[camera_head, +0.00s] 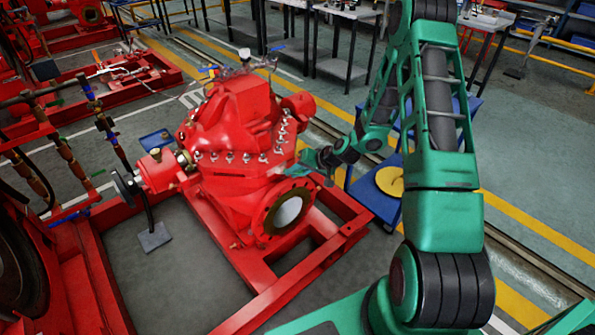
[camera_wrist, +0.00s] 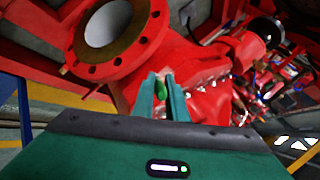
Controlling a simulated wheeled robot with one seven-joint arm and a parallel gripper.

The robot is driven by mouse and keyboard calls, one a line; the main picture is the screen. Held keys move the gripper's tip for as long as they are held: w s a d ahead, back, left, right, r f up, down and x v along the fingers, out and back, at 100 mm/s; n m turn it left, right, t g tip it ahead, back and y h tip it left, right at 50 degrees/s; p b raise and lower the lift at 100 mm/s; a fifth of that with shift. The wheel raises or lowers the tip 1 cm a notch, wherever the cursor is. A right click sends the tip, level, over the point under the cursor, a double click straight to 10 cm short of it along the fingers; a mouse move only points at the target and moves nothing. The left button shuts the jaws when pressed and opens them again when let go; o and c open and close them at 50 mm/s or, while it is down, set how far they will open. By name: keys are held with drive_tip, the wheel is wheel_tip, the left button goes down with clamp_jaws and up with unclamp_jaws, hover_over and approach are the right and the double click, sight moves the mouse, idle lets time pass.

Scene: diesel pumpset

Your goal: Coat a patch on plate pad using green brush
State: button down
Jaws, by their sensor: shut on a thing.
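My gripper (camera_wrist: 162,95) is shut on a green brush (camera_wrist: 161,88), whose small green end shows between the two teal fingers in the wrist view. In the head view my gripper (camera_head: 322,160) is at the right side of the red pump casing (camera_head: 240,125), close to it. The brush cannot be made out in the head view. The wrist view shows the pump's round flange (camera_wrist: 108,28) beyond the fingers at the upper left. I cannot tell whether the brush touches the casing. I cannot pick out the plate pad in either view.
A blue cart (camera_head: 368,200) with a round yellow item (camera_head: 390,181) stands right of the pump, behind my arm. The red base frame (camera_head: 345,236) surrounds the pump's foot. Red pipework (camera_head: 60,145) stands at the left. Grey tables (camera_head: 345,42) are at the back.

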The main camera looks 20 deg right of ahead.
drive_tip(key=a, duration=0.1)
drive_tip(key=s+a, duration=0.1)
drive_tip(key=a, duration=0.2)
drive_tip(key=shift+s+a, duration=0.3)
idle(0.3)
drive_tip(key=shift+s, duration=0.1)
drive_tip(key=shift+s+d, duration=0.3)
drive_tip(key=shift+s, duration=0.6)
drive_tip(key=shift+s+d, duration=0.35)
drive_tip(key=shift+s, duration=0.55)
drive_tip(key=shift+s+d, duration=0.3)
drive_tip(key=shift+s, duration=0.75)
drive_tip(key=s, duration=0.1)
drive_tip(key=s+d, duration=0.1)
drive_tip(key=shift+s, duration=0.3)
drive_tip(key=shift+w+a, duration=0.1)
drive_tip(key=shift+w, duration=0.05)
